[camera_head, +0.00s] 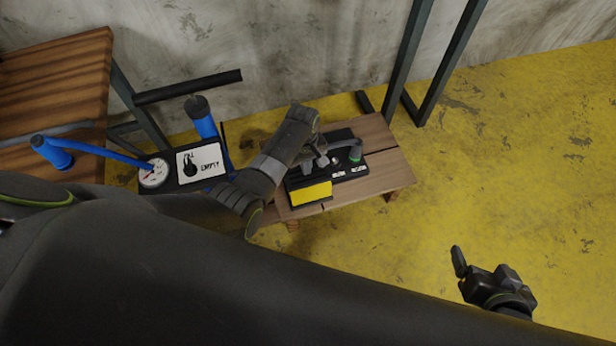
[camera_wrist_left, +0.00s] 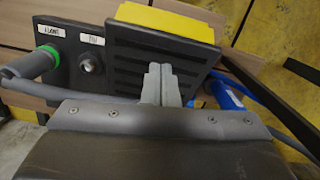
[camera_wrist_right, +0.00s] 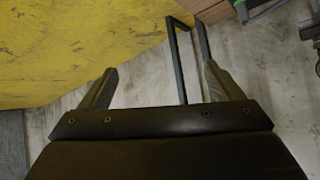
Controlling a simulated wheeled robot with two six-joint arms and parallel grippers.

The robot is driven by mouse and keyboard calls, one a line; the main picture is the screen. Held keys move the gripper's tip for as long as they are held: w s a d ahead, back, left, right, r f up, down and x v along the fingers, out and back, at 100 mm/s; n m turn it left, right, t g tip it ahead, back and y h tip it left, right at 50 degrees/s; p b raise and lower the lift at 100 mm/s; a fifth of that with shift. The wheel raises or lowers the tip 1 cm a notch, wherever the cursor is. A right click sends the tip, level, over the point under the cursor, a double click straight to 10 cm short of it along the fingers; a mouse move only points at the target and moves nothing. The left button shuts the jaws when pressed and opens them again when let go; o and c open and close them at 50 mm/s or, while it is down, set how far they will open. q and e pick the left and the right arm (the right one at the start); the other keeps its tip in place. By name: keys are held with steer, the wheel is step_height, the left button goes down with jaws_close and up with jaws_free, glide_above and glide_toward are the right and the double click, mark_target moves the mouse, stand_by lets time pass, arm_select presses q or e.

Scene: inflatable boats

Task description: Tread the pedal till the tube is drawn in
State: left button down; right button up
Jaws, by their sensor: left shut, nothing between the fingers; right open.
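The pedal is a black ribbed plate (camera_wrist_left: 135,65) with a yellow end (camera_head: 310,193), on a black base on a low wooden bench. My left gripper (camera_head: 322,160) is over the pedal. In the left wrist view its shut, empty fingers (camera_wrist_left: 160,80) point at the ribbed plate; I cannot tell whether they touch it. A grey tube (camera_wrist_left: 20,69) with a green collar (camera_wrist_left: 47,57) meets a labelled port of the base; the collar also shows in the head view (camera_head: 355,156). A second, open port (camera_wrist_left: 90,64) is beside it. My right gripper (camera_head: 482,272) is open and empty over the yellow floor.
The bench (camera_head: 380,180) stands near the grey wall. A wooden table (camera_head: 55,85) is far left. Dark metal posts (camera_head: 408,60) rise behind. The right floor is clear.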

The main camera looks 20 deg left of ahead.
arm_select(q)
steer(key=shift+f+b, duration=0.35)
steer(key=shift+f, duration=0.05)
arm_select(e)
steer(key=w+d+r+t, duration=0.1)
steer(key=w+r+t, duration=0.2)
steer(key=r, duration=0.2)
steer(key=shift+w+t+h, duration=0.3)
steer(key=shift+w+h, duration=0.05)
steer(key=shift+h, duration=0.05)
arm_select(q)
steer(key=shift+f, duration=0.15)
arm_select(e)
steer(key=shift+f, duration=0.1)
arm_select(q)
steer(key=shift+f+b, duration=1.5)
steer(key=shift+f, duration=0.65)
arm_select(e)
step_height(320, 180, down, 3)
steer(key=shift+r, duration=0.15)
arm_select(q)
steer(key=shift+a+r, duration=0.1)
